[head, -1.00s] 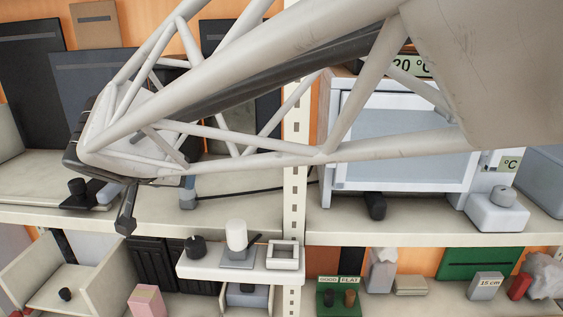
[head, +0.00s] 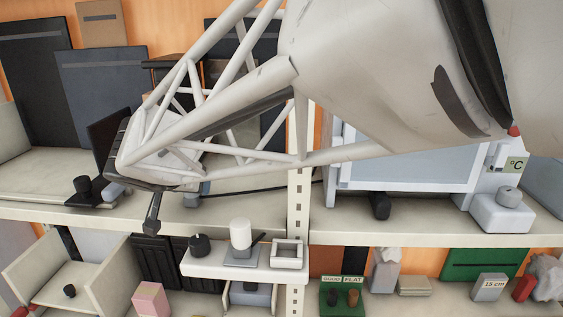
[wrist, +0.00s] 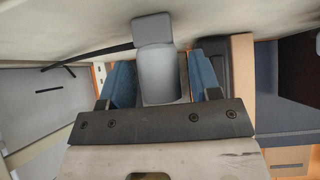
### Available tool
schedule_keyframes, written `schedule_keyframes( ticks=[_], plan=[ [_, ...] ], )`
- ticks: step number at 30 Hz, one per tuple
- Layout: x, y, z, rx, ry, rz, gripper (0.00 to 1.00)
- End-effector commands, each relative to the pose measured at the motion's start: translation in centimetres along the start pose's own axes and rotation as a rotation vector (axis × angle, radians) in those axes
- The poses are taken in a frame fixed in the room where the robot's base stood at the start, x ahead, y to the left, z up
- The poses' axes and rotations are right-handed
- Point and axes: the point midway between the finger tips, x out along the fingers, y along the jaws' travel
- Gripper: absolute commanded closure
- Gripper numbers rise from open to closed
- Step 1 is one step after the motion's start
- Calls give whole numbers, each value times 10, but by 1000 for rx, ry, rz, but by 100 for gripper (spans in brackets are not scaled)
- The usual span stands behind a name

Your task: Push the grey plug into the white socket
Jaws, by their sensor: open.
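The grey plug (wrist: 157,72) shows in the wrist view between the two blue fingers of my gripper (wrist: 161,80). The gripper is open, with a gap visible on the plug's right side. A black cable runs from the plug to the left in that view. In the head view the plug (head: 192,200) sits on the upper shelf, with its cable running right.
The upper shelf (head: 260,222) holds a black stand with a knob (head: 83,187) left of the plug. A white cabinet (head: 405,155) with a display stands right of the upright post. The ledge below holds a black knob (head: 200,245) and a white cylinder (head: 240,233).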

Motion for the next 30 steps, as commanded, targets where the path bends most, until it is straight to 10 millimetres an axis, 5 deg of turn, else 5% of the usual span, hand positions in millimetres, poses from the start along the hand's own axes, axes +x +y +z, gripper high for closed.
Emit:
schedule_keyframes(
  ticks=[3,14,30],
  plan=[
    [0,0,0,0,0,0,43],
    [0,0,0,0,0,0,98],
    [-6,0,-6,0,1,0,98]
  ],
)
